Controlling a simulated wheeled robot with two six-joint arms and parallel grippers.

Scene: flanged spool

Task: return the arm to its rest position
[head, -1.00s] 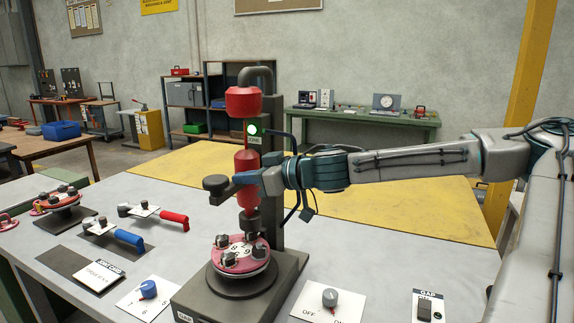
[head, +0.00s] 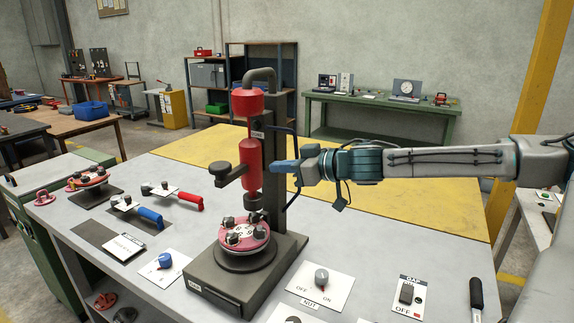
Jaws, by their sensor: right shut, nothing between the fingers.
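My right arm (head: 430,163) comes in from the right and reaches left across the table. Its right gripper (head: 277,167) has blue fingers and is shut and empty. The fingertips are just right of the red press cylinder (head: 251,172) in the picture, in front of the dark press column; a gap shows between them and the cylinder. The black-knobbed press lever (head: 224,171) sticks out on the left side. Below, a pink flanged spool (head: 243,235) with several dark clamps sits on the round press base. My left gripper is not in view.
Red-handled (head: 191,199) and blue-handled (head: 151,216) tools lie left of the press. A second pink flange (head: 88,178) sits on a stand at far left. A knob plate (head: 321,283) and GAP switch plate (head: 408,297) are at the front right. The yellow surface (head: 410,210) behind is clear.

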